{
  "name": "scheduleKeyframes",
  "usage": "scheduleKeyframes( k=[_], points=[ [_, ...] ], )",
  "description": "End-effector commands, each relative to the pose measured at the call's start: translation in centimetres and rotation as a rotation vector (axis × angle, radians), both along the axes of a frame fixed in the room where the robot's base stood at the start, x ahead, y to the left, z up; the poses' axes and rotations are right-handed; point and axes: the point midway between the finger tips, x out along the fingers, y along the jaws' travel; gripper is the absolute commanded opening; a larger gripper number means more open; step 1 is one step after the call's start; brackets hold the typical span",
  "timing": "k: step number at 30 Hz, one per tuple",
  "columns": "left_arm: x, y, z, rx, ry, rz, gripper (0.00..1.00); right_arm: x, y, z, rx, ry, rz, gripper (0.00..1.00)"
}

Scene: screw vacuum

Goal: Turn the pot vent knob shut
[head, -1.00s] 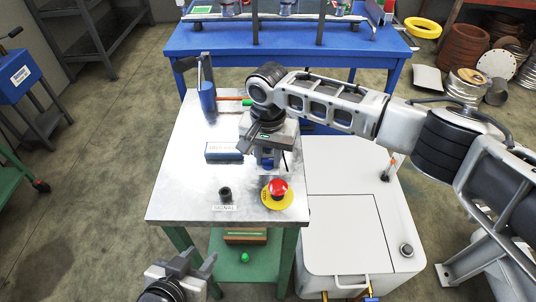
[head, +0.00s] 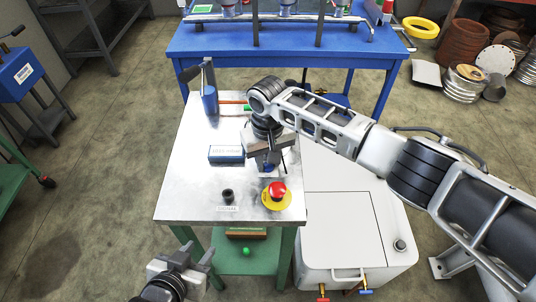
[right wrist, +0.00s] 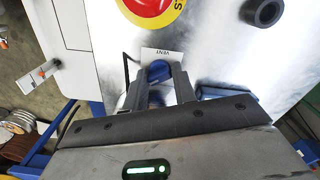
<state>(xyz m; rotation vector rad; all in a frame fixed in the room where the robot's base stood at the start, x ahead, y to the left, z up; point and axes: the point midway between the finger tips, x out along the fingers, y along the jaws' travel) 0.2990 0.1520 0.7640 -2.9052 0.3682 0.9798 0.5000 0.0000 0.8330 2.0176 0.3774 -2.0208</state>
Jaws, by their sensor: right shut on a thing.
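The vent knob (right wrist: 159,71) is blue and sits beside a white label reading VENT (right wrist: 163,54) in the right wrist view. My right gripper (head: 267,165) is over the metal tabletop in the head view, pointing down. Its two fingers are closed on either side of the knob, also seen in the right wrist view. The gripper hides most of the knob in the head view. My left gripper (head: 199,252) is at the bottom left, in front of the table. Its fingers are apart with nothing between them.
A red emergency button (head: 277,191) on a yellow base and a small black knob (head: 228,195) stand near the table's front. A blue box (head: 226,153) lies left of my right gripper. A white cabinet (head: 345,235) stands right of the metal table (head: 185,190).

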Motion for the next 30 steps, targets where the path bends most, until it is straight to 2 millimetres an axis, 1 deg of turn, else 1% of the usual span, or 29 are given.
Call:
scheduleKeyframes(
  k=[3, 10, 26, 27, 28, 30],
  points=[
    [-0.06, 0.02, 0.22, -0.001, 0.003, 0.004, 0.36, 0.01, 0.11, 0.23, 0.002, 0.0, 0.063, 0.04],
    [-0.06, 0.07, 0.4, -0.001, 0.003, 0.008, 0.36, 0.02, 0.09, 0.15, 0.002, 0.0, 0.139, 0.04],
    [-0.3, 0.15, 0.16, 0.001, 0.01, 0.009, 0.36, 0.06, 0.11, 0.14, 0.002, -0.002, 0.162, 0.04],
    [-0.31, 0.15, 0.15, 0.001, 0.01, 0.009, 0.36, 0.06, 0.11, 0.14, 0.002, -0.002, 0.162, 0.38],
    [-0.32, 0.15, 0.16, 0.001, 0.01, 0.009, 0.36, 0.06, 0.11, 0.14, 0.002, -0.002, 0.162, 0.46],
    [-0.32, 0.16, 0.15, 0.001, 0.011, 0.009, 0.36, 0.05, 0.09, 0.12, 0.002, -0.002, 0.161, 0.48]
  ],
)
